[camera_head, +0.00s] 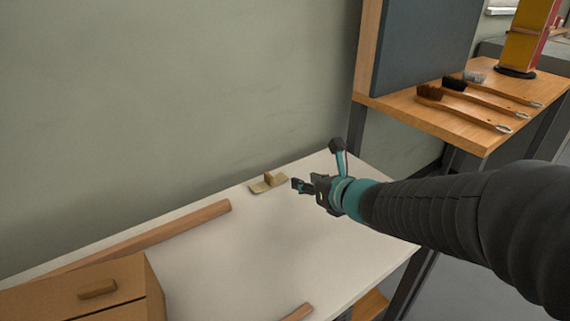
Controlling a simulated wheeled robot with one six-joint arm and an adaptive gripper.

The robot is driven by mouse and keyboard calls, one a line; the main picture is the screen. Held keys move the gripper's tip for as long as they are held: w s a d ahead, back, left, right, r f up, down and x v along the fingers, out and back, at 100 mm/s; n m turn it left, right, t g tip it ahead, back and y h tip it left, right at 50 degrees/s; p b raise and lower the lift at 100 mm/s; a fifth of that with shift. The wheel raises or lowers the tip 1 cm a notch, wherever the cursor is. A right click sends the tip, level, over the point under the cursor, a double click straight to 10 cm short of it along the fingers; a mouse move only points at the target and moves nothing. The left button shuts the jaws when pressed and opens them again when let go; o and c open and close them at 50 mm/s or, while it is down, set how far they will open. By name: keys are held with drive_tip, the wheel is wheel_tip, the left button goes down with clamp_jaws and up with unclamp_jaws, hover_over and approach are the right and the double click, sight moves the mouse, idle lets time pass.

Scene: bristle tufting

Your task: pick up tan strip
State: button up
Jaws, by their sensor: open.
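A small tan strip (260,187) lies on the white table (215,258) near its back edge, by the wall. A small tan block-like piece (269,178) stands up at its middle; I cannot tell whether it is part of the strip. My gripper (298,186) is open and empty, just to the right of the strip. It points left toward the strip and looks apart from it. My dark arm with teal bands comes in from the right.
A wooden bar (170,233) lies left of the strip. A wooden drawer box (90,294) stands front left. Another wooden piece (298,312) shows at the front edge. A wooden shelf (450,125) at the right holds several brushes (470,105). The table's middle is clear.

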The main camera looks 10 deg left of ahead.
sight(272, 178)
drive_tip(key=shift+a+f+n+g+y, duration=0.15)
drive_tip(key=shift+a+n+y, duration=0.05)
drive_tip(key=shift+a+n, duration=0.25)
drive_tip(key=shift+a+f+n+g+y, duration=0.15)
drive_tip(key=shift+a+n+y, duration=0.05)
drive_tip(key=shift+a+n, duration=0.25)
drive_tip(key=x, duration=0.8)
drive_tip(key=shift+a+f, duration=0.1)
drive_tip(key=shift+a, duration=0.05)
drive_tip(key=shift+s+f+p+x, duration=0.15)
drive_tip(key=shift+p+x, duration=0.05)
drive_tip(key=shift+x, duration=1.15)
drive_tip(key=shift+s+f+p+x, duration=0.15)
drive_tip(key=shift+x, duration=1.2)
drive_tip(key=shift+c, duration=0.3)
clamp_jaws()
